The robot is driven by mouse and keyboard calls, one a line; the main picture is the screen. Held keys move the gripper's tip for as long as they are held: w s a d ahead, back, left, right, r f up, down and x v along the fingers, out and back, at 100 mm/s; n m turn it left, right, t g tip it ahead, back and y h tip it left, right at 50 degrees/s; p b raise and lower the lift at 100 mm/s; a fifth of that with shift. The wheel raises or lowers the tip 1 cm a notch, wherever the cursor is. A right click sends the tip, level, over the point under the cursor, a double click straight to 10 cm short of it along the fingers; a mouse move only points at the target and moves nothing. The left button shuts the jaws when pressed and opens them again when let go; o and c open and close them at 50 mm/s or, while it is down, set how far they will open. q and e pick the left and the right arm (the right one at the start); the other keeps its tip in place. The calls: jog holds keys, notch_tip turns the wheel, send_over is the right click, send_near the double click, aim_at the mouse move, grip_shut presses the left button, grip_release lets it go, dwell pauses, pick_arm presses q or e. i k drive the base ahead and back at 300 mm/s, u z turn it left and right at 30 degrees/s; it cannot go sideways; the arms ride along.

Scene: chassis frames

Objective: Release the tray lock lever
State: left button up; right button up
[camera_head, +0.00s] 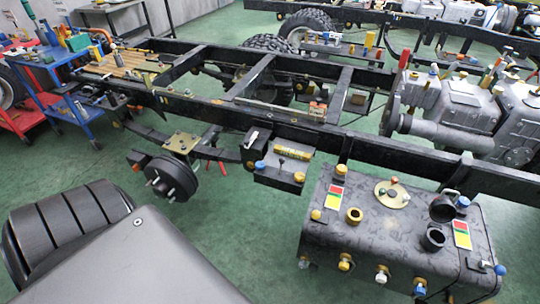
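No part in view is plainly the tray lock lever. A black box (271,178) hangs on the near side of the chassis frame, with a yellow block (292,152) on top. A small pale handle-like piece (252,139) stands at its upper left, and blue and yellow knobs sit on its near edge. I cannot tell whether either belongs to a tray lock. Neither of my grippers is in view.
The black chassis frame (222,111) runs across the middle. A dark tank (375,238) with caps and valves stands at lower right. A wheel hub (172,178) sticks out at left. A grey engine (460,105) sits at right. Green floor (235,240) lies clear between hub and tank.

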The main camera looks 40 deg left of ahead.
aim_at(282, 160)
jog(key=k, duration=0.6)
jog(key=u, duration=0.35)
jog(key=i, duration=1.2)
jog(key=u, duration=0.35)
